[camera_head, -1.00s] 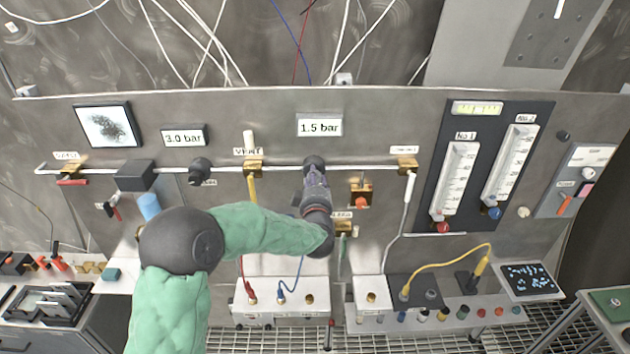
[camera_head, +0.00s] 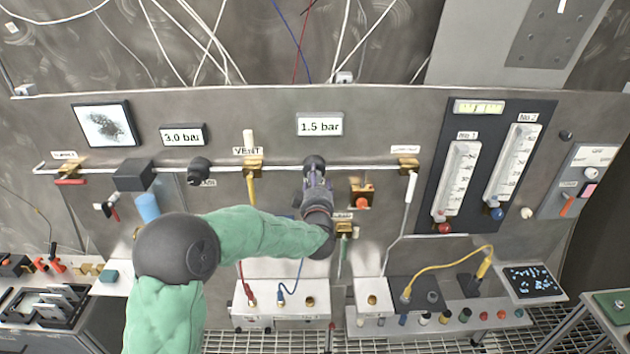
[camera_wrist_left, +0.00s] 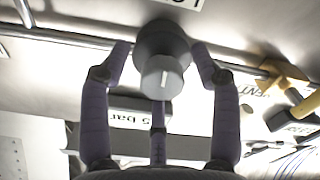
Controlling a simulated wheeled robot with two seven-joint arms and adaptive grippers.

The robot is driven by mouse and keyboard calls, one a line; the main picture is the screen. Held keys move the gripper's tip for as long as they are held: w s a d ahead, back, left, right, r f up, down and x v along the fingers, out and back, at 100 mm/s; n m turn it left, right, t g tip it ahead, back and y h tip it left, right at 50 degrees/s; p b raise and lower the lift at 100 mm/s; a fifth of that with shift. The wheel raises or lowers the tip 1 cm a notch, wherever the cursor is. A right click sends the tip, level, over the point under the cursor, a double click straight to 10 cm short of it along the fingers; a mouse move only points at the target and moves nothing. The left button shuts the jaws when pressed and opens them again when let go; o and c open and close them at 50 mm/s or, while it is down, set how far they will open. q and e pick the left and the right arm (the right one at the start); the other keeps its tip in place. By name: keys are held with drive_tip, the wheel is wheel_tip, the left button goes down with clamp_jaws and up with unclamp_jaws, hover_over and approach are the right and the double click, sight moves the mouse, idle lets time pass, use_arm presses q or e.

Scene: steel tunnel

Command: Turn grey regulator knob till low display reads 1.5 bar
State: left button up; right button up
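The low display (camera_head: 320,126) is a white plate above the pipe and reads 1.5 bar. The dark grey regulator knob (camera_head: 314,163) is on the panel just below it. In the left wrist view the knob's grey front cap (camera_wrist_left: 162,78) shows a white mark. My left gripper (camera_head: 316,182) is directly in front of the knob. In the wrist view its fingers (camera_wrist_left: 162,62) stand on both sides of the knob, with narrow gaps visible, so it looks open around it. The third finger is below the cap. My right gripper is not in view.
Another display (camera_head: 183,136) reads 3.0 bar, with a second dark knob (camera_head: 199,168) below right of it. A yellow-handled vent valve (camera_head: 251,184) is left of my gripper, and an orange-brown fitting (camera_head: 361,196) is close to its right. Two flow tubes stand further right.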

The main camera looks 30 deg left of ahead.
use_arm(q)
drive_tip(key=shift+r, duration=0.15)
drive_tip(key=v, duration=1.2)
drive_tip(key=shift+w, duration=0.1)
